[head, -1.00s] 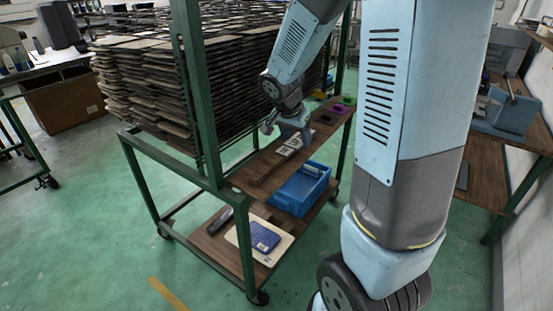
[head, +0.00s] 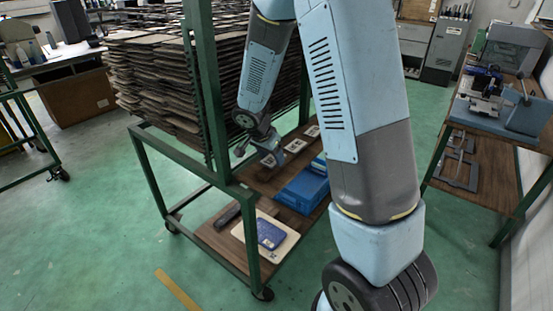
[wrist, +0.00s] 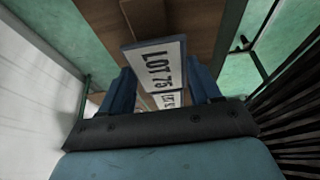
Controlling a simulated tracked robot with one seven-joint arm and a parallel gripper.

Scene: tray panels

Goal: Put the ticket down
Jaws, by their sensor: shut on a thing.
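The ticket (wrist: 153,66) is a pale card with dark print reading "LOT 75" or similar. In the wrist view it stands between the blue fingers of my gripper (wrist: 162,76), which is shut on it. In the head view my gripper (head: 268,155) is over the cart's upper wooden shelf, left of two pale cards (head: 296,145) lying there. Another printed card (wrist: 168,100) shows behind the held ticket in the wrist view. I cannot tell whether the held ticket touches the shelf.
A blue bin (head: 302,190) sits on the cart to the right of my gripper. A green post (head: 203,90) and stacked dark sheets (head: 150,75) stand close on the left.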

